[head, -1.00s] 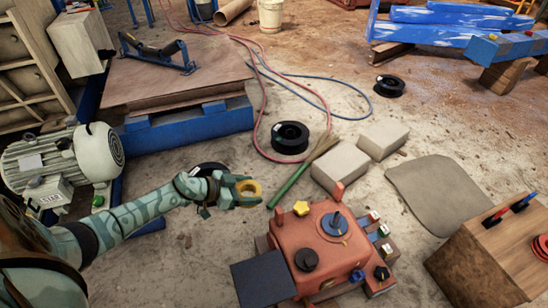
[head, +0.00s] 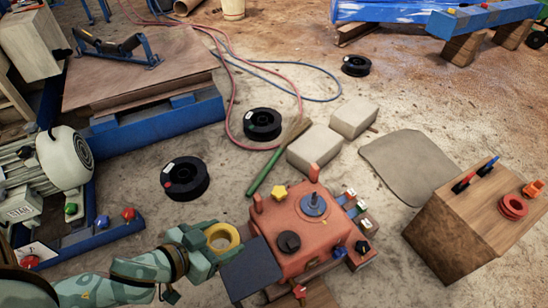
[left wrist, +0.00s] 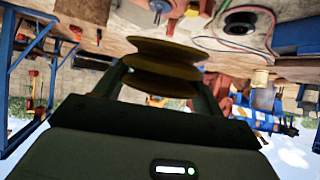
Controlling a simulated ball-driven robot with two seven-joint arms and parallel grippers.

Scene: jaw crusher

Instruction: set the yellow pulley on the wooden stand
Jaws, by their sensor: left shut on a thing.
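The yellow pulley (head: 225,250) is a ring-like wheel seen in the head view at lower left of centre. My left gripper (head: 216,240) is shut on it, holding it beside the dark grey plate of the red machine. A wooden stand (head: 452,235), a block with a light wood top, is at the right of the head view. A red grooved ring (head: 513,207) and red and blue pieces are on its top. The pulley is well apart from it. My right gripper is not seen.
The red machine (head: 310,235), with knobs and a yellow star knob, stands between my left gripper and the stand. Black spools (head: 185,178), pale blocks (head: 314,148) and a green-handled broom lie beyond. A grey mat (head: 408,165) lies on open floor.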

